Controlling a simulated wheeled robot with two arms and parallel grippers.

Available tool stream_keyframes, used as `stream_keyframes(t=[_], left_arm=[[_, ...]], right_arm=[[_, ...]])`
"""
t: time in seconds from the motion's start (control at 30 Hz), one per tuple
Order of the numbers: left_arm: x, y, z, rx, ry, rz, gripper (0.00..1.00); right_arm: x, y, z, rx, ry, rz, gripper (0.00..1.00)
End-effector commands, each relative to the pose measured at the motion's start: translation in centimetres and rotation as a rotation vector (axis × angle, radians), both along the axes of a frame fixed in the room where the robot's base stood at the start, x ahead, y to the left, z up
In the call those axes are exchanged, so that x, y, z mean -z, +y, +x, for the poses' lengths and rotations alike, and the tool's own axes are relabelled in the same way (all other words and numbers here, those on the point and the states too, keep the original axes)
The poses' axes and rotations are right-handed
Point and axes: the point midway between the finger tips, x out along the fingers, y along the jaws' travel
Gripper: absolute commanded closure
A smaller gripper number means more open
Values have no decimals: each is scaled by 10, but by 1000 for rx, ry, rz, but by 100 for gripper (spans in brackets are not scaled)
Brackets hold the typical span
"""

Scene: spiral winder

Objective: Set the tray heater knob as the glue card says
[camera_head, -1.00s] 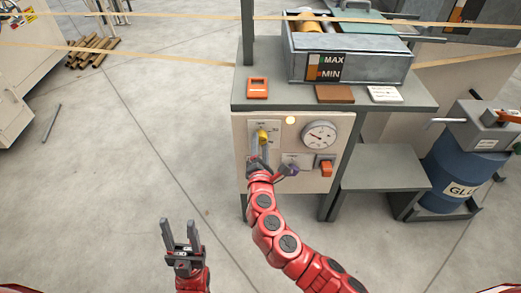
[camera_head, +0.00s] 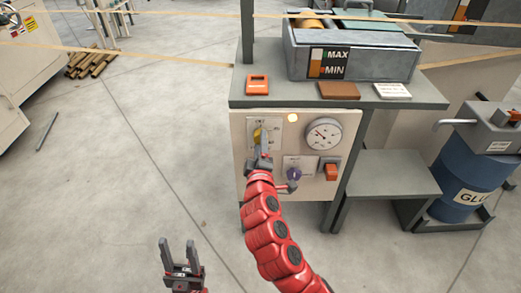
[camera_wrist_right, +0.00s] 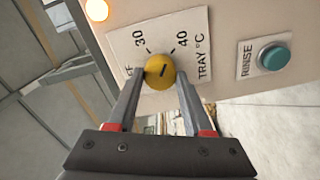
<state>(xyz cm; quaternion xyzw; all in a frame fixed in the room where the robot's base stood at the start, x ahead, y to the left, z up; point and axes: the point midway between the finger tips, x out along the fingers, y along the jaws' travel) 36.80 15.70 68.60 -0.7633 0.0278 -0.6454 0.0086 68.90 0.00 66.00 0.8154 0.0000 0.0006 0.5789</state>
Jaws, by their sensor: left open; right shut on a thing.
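The yellow tray heater knob (camera_head: 257,135) is on the cabinet's front panel, at the upper left. In the right wrist view the knob (camera_wrist_right: 160,70) sits on a white plate marked 30, 40 and TRAY °C, with an OFF mark partly hidden. Its dark pointer line slants toward the upper right, roughly toward the 40 side. My right gripper (camera_wrist_right: 160,80) is shut on the knob, one finger on each side. My left gripper (camera_head: 177,243) is open and empty, low over the floor. A white card (camera_head: 392,90) lies on the cabinet top; its text is too small to read.
The panel also holds a round gauge (camera_head: 324,134), a purple knob (camera_head: 294,174), an orange switch (camera_head: 331,170) and a lit lamp (camera_head: 293,118). The wrist view shows a teal RINSE button (camera_wrist_right: 273,57). A blue glue drum (camera_head: 463,180) stands at right.

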Motion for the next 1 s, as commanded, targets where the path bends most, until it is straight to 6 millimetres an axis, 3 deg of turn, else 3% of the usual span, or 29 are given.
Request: stream_keyframes(t=[0.1, 0.4, 1.0], left_arm=[[11, 0, 0, 0, -2, 3, 50], [20, 0, -3, -2, -18, 23, 50], [22, 0, -4, -3, -23, 29, 50]], right_arm=[[4, 0, 0, -1, 2, 89, 100], [2, 0, 0, 0, 2, 240, 100], [0, 0, 0, -1, 2, 293, 100]])
